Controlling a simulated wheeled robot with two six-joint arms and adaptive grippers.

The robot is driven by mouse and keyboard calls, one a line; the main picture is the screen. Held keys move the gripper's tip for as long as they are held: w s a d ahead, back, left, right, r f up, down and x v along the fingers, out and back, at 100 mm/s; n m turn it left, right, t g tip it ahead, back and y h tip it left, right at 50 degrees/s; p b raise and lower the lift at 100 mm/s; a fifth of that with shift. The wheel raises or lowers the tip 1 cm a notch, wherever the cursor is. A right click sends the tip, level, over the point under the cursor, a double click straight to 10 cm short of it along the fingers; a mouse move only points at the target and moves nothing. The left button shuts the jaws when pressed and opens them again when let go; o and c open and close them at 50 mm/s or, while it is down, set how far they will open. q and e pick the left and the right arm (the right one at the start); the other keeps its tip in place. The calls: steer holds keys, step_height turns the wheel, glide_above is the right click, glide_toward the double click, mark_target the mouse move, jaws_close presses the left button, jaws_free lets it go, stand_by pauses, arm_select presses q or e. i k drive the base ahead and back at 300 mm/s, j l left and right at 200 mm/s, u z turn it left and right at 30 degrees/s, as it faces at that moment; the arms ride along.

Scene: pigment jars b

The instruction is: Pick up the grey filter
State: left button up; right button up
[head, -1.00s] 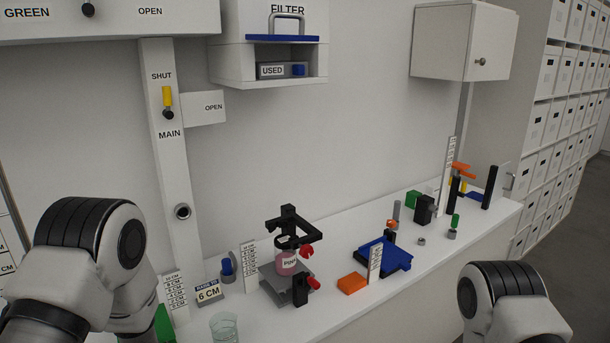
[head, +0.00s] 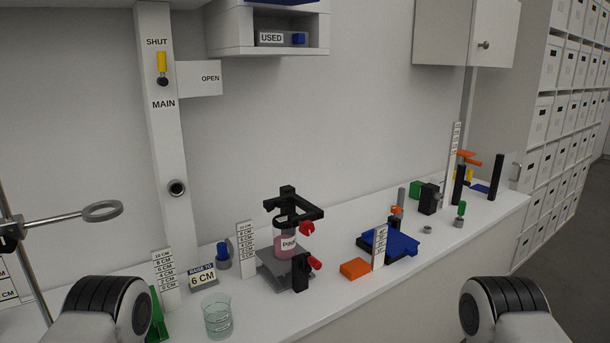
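A grey piece with a USED label and a blue knob (head: 283,39) sits in the open wall shelf (head: 262,52) at the top of the head view. I cannot tell whether this is the grey filter. No other piece in view is clearly a filter, and the upper part of the shelf is cut off. Rounded links of my two arms show at the bottom left and bottom right. Both of my grippers are outside the picture.
On the white bench are a glass beaker (head: 217,316), a jar of pink liquid (head: 288,245) on a grey stand, an orange block (head: 355,268) and a blue plate (head: 392,242). A metal ring (head: 102,211) juts in at left. A white wall cabinet (head: 450,30) hangs right.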

mark_target(262, 37)
steer(key=i+l+u, duration=0.45)
steer(key=l, duration=0.25)
steer(key=i+l+u, duration=0.2)
steer(key=l, duration=0.2)
steer(key=i+l+u, duration=0.25)
steer(key=l, duration=0.15)
steer(key=k, duration=0.1)
